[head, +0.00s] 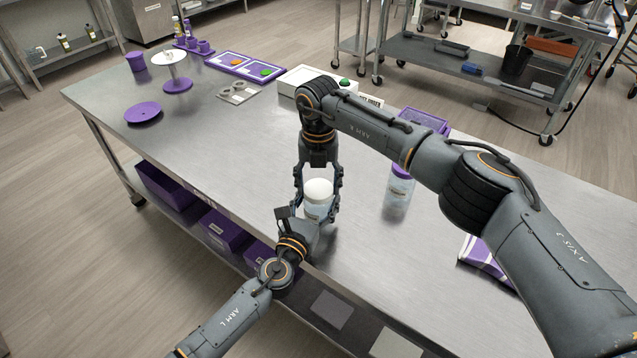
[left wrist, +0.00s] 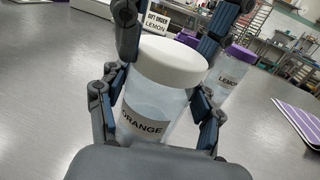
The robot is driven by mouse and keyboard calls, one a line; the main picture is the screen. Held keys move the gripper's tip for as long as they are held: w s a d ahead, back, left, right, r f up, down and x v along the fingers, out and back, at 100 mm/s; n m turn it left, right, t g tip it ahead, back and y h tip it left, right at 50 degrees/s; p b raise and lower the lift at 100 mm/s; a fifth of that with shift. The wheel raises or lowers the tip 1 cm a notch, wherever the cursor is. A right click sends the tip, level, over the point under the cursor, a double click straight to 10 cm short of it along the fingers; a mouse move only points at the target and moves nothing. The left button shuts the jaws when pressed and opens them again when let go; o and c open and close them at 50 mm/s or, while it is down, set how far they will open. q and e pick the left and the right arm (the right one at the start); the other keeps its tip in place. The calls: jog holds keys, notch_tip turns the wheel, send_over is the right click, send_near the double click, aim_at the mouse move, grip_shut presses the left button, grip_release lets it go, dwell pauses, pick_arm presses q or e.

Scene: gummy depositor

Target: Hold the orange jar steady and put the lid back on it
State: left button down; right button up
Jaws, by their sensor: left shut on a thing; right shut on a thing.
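The orange jar (left wrist: 145,125), a clear jar with a grey ORANGE label, stands on the steel table near its front edge; in the head view its body (head: 316,208) is partly covered. Its white lid (head: 319,189) sits at the jar's mouth, roughly level in the left wrist view (left wrist: 170,62); I cannot tell whether it is threaded on. My left gripper (left wrist: 158,108) is shut around the jar body from the front. My right gripper (head: 318,186) comes from above, its fingers shut on opposite sides of the lid.
A lemon jar (head: 398,188) with a purple lid stands to the right, also in the left wrist view (left wrist: 228,75). A white box (head: 305,78) with a sign is behind. A purple disc (head: 143,112) and stand (head: 178,86) are far left. The table left of the jar is clear.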

jog(key=o, duration=1.3)
jog(key=shift+c, duration=0.2)
jog(key=shift+r, duration=2.3)
jog(key=shift+c, duration=0.4)
